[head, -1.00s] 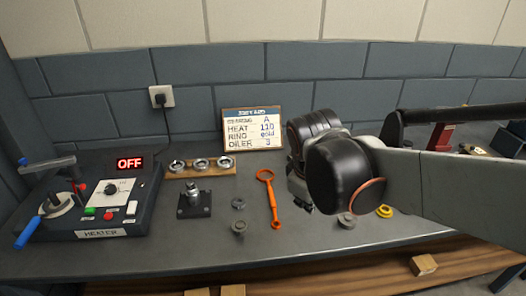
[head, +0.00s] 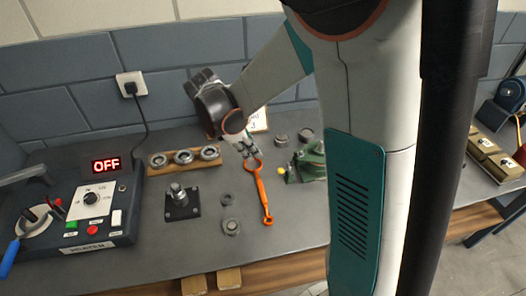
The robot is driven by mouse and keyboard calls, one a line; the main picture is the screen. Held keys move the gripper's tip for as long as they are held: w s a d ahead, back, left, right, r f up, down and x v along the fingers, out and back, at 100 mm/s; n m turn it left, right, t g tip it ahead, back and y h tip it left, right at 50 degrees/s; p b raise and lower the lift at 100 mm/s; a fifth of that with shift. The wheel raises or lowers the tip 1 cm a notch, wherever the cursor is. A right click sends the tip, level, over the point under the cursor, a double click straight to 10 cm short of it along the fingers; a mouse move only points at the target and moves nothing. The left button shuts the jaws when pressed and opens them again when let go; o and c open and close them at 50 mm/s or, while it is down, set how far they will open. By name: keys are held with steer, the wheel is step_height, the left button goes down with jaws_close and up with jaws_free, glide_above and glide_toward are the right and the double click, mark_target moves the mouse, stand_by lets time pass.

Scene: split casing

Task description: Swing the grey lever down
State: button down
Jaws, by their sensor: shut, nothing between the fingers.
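A dark grey lever-like bar (head: 24,175) shows at the far left, raised above the heater box (head: 95,205). My gripper (head: 252,155) is shut and empty. It points down over the bench, close to the ring end of the orange wrench (head: 262,190); I cannot tell whether they touch. It is well to the right of the grey bar.
The heater's display (head: 106,165) reads OFF. A blue handle (head: 10,258) sticks out at the lower left. A wooden rack with rings (head: 184,158), a black-based post (head: 181,203) and loose nuts (head: 230,226) lie between. A green device (head: 310,160) is partly hidden by my arm.

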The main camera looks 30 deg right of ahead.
mark_target(280, 171)
steer(key=shift+f, duration=0.1)
stand_by(0.3)
steer(key=b+x, duration=0.3)
steer(key=x, duration=0.6)
steer(key=shift+d+f, duration=0.15)
steer(key=shift+f, duration=0.2)
steer(key=d, duration=0.1)
steer(key=s+d+b, duration=0.1)
steer(key=d, duration=0.1)
steer(key=shift+r, duration=0.2)
steer(key=shift+d+r, duration=0.1)
steer(key=shift+d, duration=0.35)
steer(key=shift+s+d+r+y, duration=0.15)
steer(key=shift+d+r+y, duration=0.05)
steer(key=shift+y, duration=0.1)
